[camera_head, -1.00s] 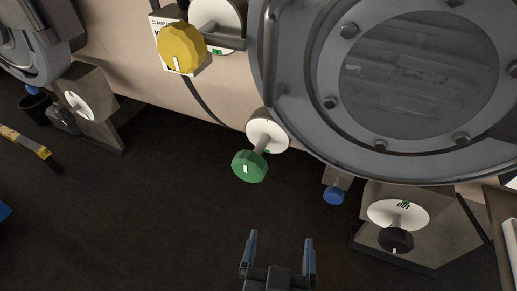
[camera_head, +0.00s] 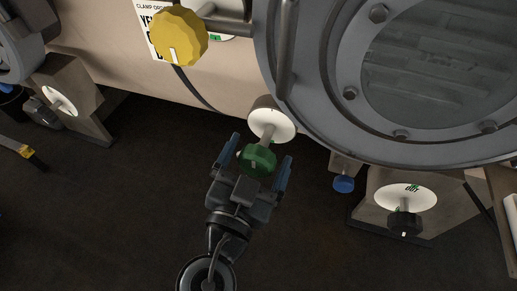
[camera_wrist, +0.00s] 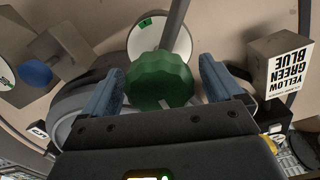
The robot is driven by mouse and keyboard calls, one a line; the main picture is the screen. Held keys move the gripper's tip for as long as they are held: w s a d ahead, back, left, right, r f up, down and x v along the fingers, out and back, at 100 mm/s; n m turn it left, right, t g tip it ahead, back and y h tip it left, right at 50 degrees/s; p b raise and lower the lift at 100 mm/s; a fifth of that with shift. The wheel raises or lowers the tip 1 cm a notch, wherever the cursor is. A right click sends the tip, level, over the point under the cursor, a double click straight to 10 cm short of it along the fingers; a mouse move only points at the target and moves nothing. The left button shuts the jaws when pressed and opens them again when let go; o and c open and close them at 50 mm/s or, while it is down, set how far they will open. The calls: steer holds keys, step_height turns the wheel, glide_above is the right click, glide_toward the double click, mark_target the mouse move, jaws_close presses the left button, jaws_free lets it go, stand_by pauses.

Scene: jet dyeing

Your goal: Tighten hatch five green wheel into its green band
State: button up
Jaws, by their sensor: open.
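The green wheel (camera_head: 257,160) sits on a grey stem in front of a round white dial (camera_head: 271,124) below the big hatch. My gripper (camera_head: 256,158) is open, with one blue finger on each side of the wheel. In the wrist view the green wheel (camera_wrist: 158,80) lies between the two fingertips (camera_wrist: 162,82), with a visible gap at the left finger. I cannot tell whether the right finger touches it. The white dial (camera_wrist: 146,36) behind it carries a small green band (camera_wrist: 145,22) near its edge. The wheel's white mark shows partly in the wrist view (camera_wrist: 166,104).
The round hatch (camera_head: 345,90) stands close at upper right. A yellow wheel (camera_head: 178,37) is at upper left. A blue knob (camera_head: 343,184) and a black wheel (camera_head: 404,223) are at right. A label block (camera_wrist: 284,68) stands right in the wrist view. The dark floor below is open.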

steer(key=shift+w+d, duration=0.15)
steer(key=shift+w, duration=0.2)
steer(key=shift+c, duration=0.3)
steer(key=c, duration=0.9)
